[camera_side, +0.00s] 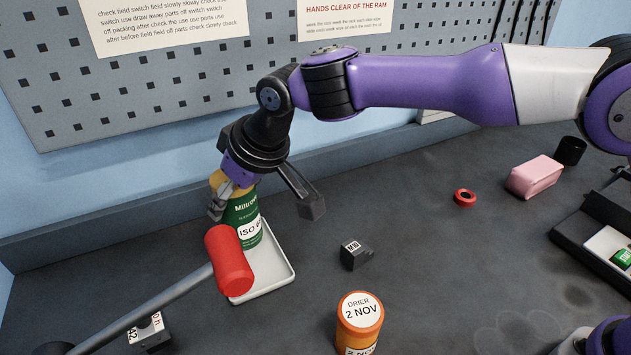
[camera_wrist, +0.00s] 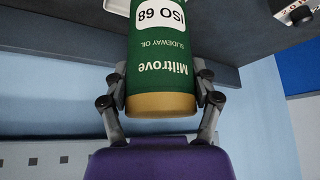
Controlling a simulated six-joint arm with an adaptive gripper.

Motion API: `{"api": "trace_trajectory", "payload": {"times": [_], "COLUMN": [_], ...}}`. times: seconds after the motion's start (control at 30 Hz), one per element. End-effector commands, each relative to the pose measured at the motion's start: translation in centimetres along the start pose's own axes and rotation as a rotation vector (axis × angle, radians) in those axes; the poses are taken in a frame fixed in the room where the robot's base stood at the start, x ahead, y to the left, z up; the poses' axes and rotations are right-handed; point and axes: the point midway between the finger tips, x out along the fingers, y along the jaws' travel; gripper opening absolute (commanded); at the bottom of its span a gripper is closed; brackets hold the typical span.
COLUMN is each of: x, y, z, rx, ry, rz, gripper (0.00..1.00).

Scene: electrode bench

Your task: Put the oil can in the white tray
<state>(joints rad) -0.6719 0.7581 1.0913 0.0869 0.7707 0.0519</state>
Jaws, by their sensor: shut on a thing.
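The oil can (camera_side: 243,212) is green with a gold end and a white ISO 68 label. My gripper (camera_side: 219,200) is shut on it near its gold end, with a finger on each side in the wrist view (camera_wrist: 162,97). The can (camera_wrist: 160,60) looks close to upright, over the back left part of the white tray (camera_side: 275,280). A red handle hides the can's lower end, so I cannot tell whether it touches the tray floor. A white edge of the tray (camera_wrist: 117,6) shows in the wrist view.
The red-ended lever (camera_side: 228,260) crosses in front of the tray. A dark M10 block (camera_side: 356,256) and an orange DRIER jar (camera_side: 360,322) stand to the right. A red ring (camera_side: 464,198) and a pink block (camera_side: 534,177) lie farther right. The pegboard wall is behind.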

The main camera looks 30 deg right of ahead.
Motion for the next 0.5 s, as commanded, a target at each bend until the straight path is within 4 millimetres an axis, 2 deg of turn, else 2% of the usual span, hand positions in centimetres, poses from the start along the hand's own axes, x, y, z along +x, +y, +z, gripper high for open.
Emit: {"api": "trace_trajectory", "payload": {"times": [0.3, 0.5], "x": [3.5, 4.1], "y": [0.1, 0.1], "z": [2.0, 2.3], "rx": [0.002, 0.002], "ry": [0.002, 0.005], "rz": [0.000, 0.000], "gripper": [0.11, 0.11]}}
